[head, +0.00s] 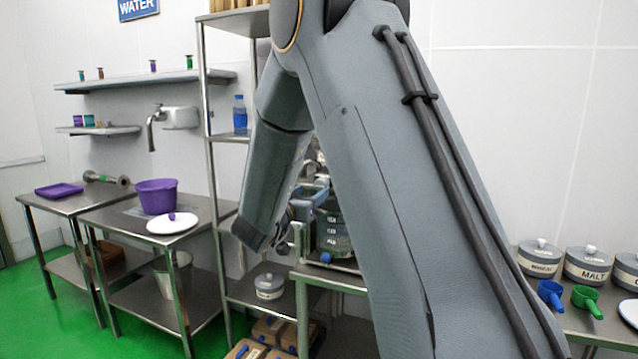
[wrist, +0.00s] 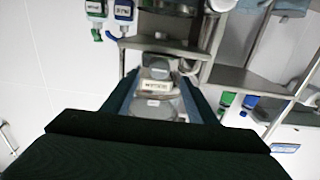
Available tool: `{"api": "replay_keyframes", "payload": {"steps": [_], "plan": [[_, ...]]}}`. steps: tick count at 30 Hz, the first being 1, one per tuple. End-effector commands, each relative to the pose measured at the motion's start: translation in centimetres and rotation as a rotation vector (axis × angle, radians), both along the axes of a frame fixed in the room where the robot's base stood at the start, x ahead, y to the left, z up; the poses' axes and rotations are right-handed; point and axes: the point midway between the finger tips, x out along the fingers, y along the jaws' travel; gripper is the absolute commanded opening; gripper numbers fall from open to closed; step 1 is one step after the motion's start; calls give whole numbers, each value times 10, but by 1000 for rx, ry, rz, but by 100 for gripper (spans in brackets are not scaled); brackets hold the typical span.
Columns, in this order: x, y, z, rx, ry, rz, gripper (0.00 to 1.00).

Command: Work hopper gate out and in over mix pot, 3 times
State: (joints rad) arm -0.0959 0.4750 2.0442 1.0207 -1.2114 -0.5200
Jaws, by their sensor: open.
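My gripper (wrist: 158,80) shows in the wrist view with its two blue-grey fingers spread apart. Between and beyond them is a clear round vessel (wrist: 158,107) with a pale label above it; the label's writing is too small to read surely. In the head view my arm covers much of the middle. Just behind it a clear vessel (head: 333,236) with pale markings stands in a small machine with blue parts, and it looks like the mix pot. I cannot make out the hopper gate or whether a finger touches it.
A steel table (head: 310,272) carries the machine. A shelf rack (head: 213,150) stands close on its left, with a blue bottle (head: 240,115). Labelled canisters (head: 588,265) and scoops (head: 587,300) are at right.

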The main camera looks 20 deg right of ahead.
Motion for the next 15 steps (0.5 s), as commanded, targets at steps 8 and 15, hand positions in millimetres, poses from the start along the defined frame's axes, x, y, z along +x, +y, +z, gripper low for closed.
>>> {"api": "replay_keyframes", "payload": {"steps": [8, 15], "plan": [[28, -33, 1, -1, 1, -2, 53], [42, -47, 0, 0, 0, 0, 53]]}}
